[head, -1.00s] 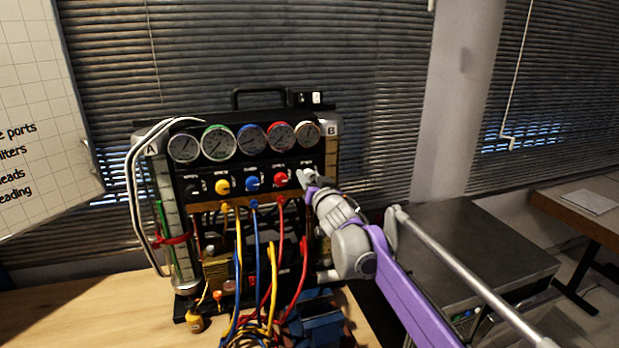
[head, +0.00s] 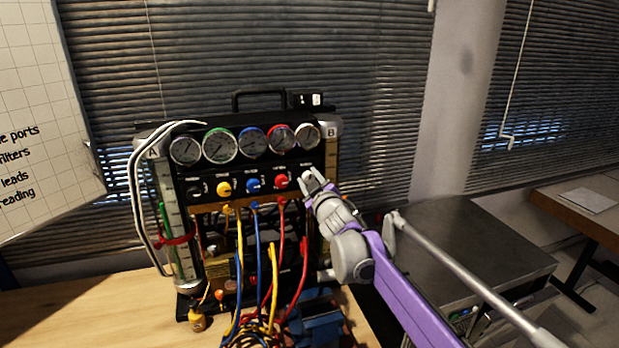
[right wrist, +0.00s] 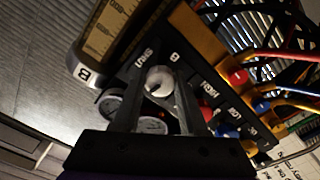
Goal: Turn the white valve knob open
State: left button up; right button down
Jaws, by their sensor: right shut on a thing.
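The white valve knob (right wrist: 159,82) is at the end of the knob row on the gauge rig's panel. In the right wrist view it sits between the two fingers of my right gripper (right wrist: 158,74), which is shut on it. In the head view my right gripper (head: 311,180) is at the right end of the knob row, below the rightmost gauge, and covers the white knob. My left gripper is not in view.
Red (head: 281,181), blue (head: 253,184) and yellow (head: 224,188) knobs sit left of my gripper, under several round gauges. Coloured hoses hang in front of the rig. A grey metal cabinet (head: 462,250) stands to the right.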

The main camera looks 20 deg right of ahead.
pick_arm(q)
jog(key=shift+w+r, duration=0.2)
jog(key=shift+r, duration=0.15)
pick_arm(e)
jog(key=shift+n, duration=0.8)
jog(key=shift+c, duration=2.2)
grip_release()
jog(key=shift+s, duration=0.15)
jog(key=shift+s+f, duration=0.1)
jog(key=shift+s, duration=0.25)
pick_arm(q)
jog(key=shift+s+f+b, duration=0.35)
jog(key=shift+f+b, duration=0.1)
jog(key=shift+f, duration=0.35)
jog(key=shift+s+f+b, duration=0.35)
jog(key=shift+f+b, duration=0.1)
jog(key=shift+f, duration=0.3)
pick_arm(e)
jog(key=s, duration=1)
jog(key=shift+d, duration=0.15)
